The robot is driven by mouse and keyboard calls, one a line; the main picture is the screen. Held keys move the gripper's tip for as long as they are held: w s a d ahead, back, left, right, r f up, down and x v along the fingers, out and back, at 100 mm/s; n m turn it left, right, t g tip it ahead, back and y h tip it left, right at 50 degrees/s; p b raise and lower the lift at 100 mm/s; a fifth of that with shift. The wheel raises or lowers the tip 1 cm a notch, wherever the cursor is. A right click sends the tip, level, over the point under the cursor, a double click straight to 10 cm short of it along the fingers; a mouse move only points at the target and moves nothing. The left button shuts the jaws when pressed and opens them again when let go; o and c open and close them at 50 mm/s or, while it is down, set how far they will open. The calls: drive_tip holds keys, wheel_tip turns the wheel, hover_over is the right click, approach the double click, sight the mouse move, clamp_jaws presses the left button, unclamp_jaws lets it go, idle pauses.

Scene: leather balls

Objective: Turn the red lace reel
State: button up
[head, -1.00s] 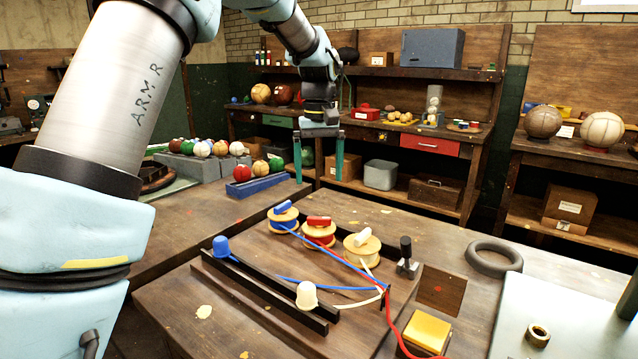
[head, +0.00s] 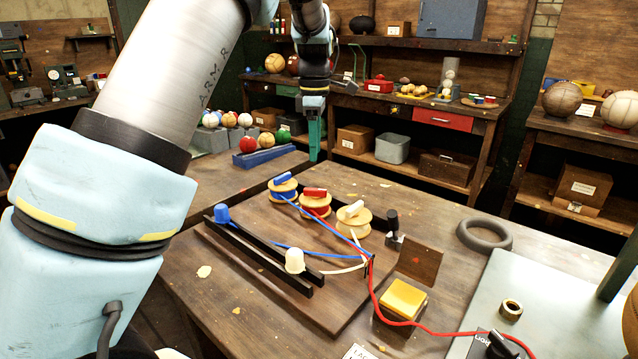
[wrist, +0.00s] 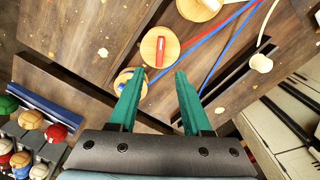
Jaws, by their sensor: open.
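The red lace reel (head: 327,202) is a round wooden spool with a red handle bar (head: 315,193) on top. It stands between the blue reel (head: 273,186) and the white-handled reel (head: 364,221). My gripper (head: 314,158) is open and empty, above and beyond the reels, with its fingers seen edge-on. In the wrist view, the red reel (wrist: 171,46) lies just ahead of the teal fingertips (wrist: 154,73), its red bar (wrist: 160,52) pointing roughly along the fingers. The left finger partly hides the blue reel there. I see no contact with the red reel.
Blue, red and white laces run from the reels to a post (head: 371,264). Black rails with a blue peg (head: 222,214) and a white peg (head: 294,261) stand in front. A black-knobbed lever (head: 393,228) stands to the right.

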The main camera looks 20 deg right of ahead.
sight(315, 189)
wheel_tip(315, 189, down, 10)
drive_tip(key=shift+f+p, duration=0.25)
drive_tip(key=shift+p, duration=0.9)
clamp_jaws()
